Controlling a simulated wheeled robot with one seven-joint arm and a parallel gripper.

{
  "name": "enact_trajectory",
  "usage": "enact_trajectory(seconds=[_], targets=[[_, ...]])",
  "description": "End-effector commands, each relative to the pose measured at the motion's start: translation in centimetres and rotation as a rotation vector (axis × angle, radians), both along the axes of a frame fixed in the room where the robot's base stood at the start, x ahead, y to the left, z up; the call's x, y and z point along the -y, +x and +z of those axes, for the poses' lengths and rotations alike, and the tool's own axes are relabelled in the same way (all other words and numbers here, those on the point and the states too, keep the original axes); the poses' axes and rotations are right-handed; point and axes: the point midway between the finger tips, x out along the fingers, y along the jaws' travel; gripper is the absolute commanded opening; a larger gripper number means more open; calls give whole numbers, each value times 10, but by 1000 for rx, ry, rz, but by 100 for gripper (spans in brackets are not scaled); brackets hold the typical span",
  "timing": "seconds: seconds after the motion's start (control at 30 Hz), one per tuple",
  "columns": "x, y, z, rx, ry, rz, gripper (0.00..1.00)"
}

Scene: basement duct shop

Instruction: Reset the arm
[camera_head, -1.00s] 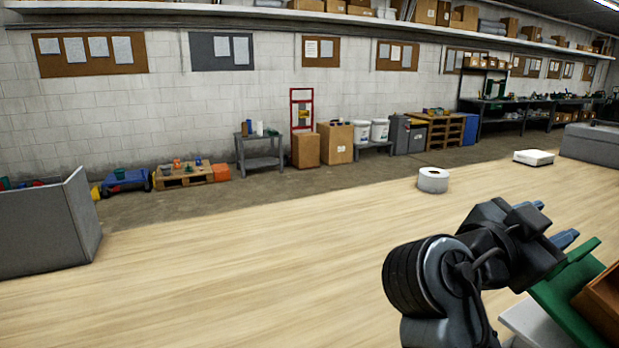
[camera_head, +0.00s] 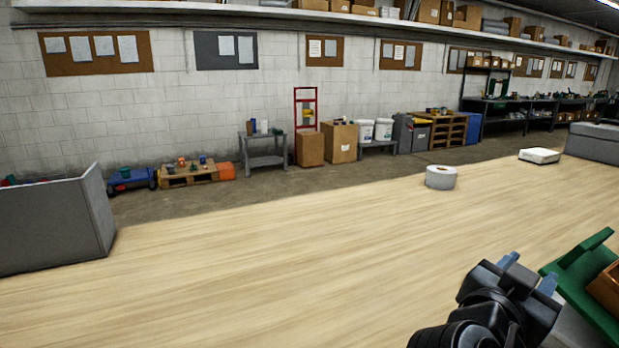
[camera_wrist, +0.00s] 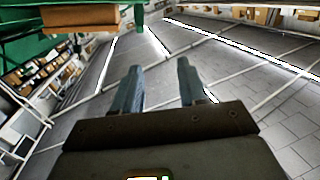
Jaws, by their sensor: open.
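My gripper (camera_head: 529,272) is at the lower right of the head view, with its two blue-grey fingers apart and nothing between them. It is raised beside a green holder (camera_head: 590,280) that has a brown block (camera_head: 606,288) in it. In the wrist view my gripper (camera_wrist: 157,85) also shows spread, empty fingers. That view looks up toward the ceiling (camera_wrist: 240,60). The green holder (camera_wrist: 25,50) and the brown block (camera_wrist: 80,16) are at its upper left.
A pale wooden surface (camera_head: 260,270) fills the foreground and is mostly clear. A white roll (camera_head: 441,177) and a white box (camera_head: 539,155) sit toward its far right. A grey panel (camera_head: 50,225) stands at the left. Pallets, carts and boxes line the far wall.

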Motion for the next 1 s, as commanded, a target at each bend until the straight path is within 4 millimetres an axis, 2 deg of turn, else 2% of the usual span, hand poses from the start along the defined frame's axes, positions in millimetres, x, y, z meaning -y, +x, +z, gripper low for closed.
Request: enact_trajectory(seconds=[0.03,0.17,0.27,0.4,0.6,0.8,1.0], targets=[[-1,-4,-17,-34,-9,30,43],[-6,-14,-59,-126,-35,142,43],[-14,-31,-101,-212,-55,260,43],[-29,-63,-156,-312,-75,429,43],[-53,-123,-214,-398,-81,647,43],[-75,-192,-247,-422,-66,824,43],[-91,-262,-255,-396,-40,941,43]])
